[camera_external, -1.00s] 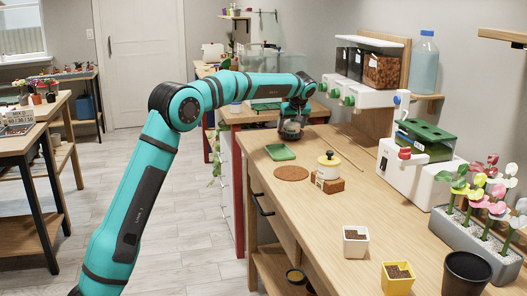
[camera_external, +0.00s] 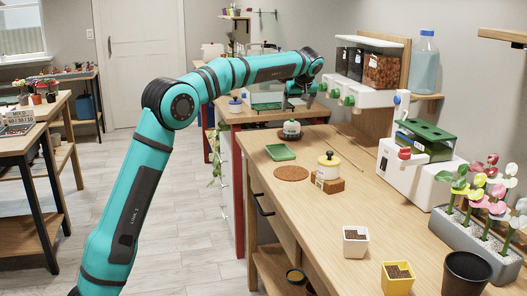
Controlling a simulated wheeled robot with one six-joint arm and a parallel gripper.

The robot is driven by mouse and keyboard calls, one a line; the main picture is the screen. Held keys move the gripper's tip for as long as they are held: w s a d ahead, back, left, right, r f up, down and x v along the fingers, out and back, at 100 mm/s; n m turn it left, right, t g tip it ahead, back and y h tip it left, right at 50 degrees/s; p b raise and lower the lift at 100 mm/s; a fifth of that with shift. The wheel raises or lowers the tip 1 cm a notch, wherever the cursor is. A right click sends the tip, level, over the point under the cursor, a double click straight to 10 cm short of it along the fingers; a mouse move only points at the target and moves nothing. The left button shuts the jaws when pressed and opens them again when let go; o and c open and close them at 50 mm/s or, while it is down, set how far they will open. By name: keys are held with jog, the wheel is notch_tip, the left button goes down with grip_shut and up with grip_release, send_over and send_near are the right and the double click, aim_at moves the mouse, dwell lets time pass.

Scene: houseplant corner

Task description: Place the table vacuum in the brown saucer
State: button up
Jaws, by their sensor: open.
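A white machine (camera_external: 415,170) stands at right. The bench's front left is clear.

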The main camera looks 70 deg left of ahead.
jog(key=s+d+r+m+t, duration=0.3)
jog(key=s+d+r, duration=0.2)
jog(key=d, duration=0.5)
jog(key=s+d+r+m+t+h, duration=0.1)
jog(key=s+d+r+m+t, duration=0.3)
jog(key=d, duration=0.7)
jog(key=s+d+r+m+t, duration=0.2)
jog(key=s+d+r, duration=0.35)
jog(key=d, duration=0.45)
jog(key=s+d+m+t+h, duration=0.2)
jog(key=s+d+m+t, duration=0.25)
jog(key=s+d, duration=0.95)
jog(key=s+d+f+m+t+h, duration=0.1)
jog(key=s+d+f+m+t, duration=0.1)
jog(key=s, duration=0.5)
jog(key=s+d+f+m+t+h, duration=0.2)
jog(key=s+d, duration=0.2)
jog(key=s, duration=0.4)
jog(key=shift+d, duration=0.25)
jog(key=shift+s+f+m, duration=0.1)
jog(key=shift+m, duration=0.15)
